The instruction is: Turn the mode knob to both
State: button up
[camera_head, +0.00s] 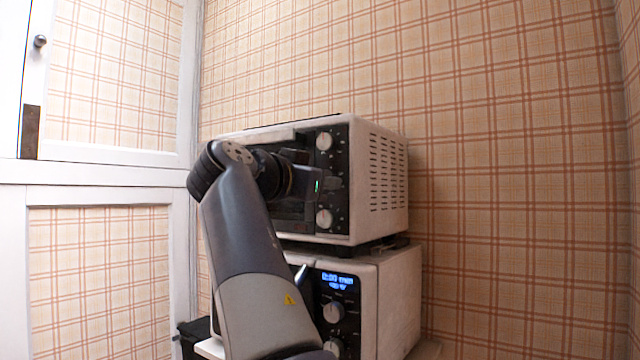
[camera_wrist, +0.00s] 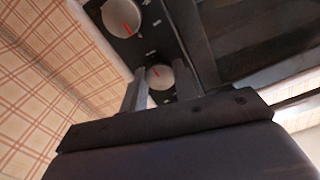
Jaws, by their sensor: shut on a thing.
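The white upper oven (camera_head: 380,178) has a black control panel with round silver knobs. An upper knob (camera_head: 323,141) and a lower knob (camera_head: 323,218) show in the head view. My gripper (camera_head: 322,186) is at the panel between them and hides what is there. In the wrist view my gripper (camera_wrist: 158,82) has its two fingers on either side of the mode knob (camera_wrist: 160,75), shut on it. A red pointer line shows on this knob's face. A neighbouring knob (camera_wrist: 122,17), also with a red line, is clear of the fingers. The panel labels are too small to read.
A second white appliance (camera_head: 398,295) with a blue lit display (camera_head: 338,281) and knobs stands under the oven. My arm covers much of both fronts. Plaid wall is behind and right; a white panelled door (camera_head: 100,180) is at the left.

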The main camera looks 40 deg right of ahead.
jog(key=shift+f, duration=0.1)
dwell(0.3)
jog(key=o, duration=1)
jog(key=shift+c, duration=0.2)
jog(key=v, duration=1)
jog(key=shift+s+a, duration=0.2)
jog(key=shift+a, duration=0.15)
jog(key=x, duration=1)
jog(key=shift+w+d, duration=0.2)
jog(key=shift+d, duration=0.15)
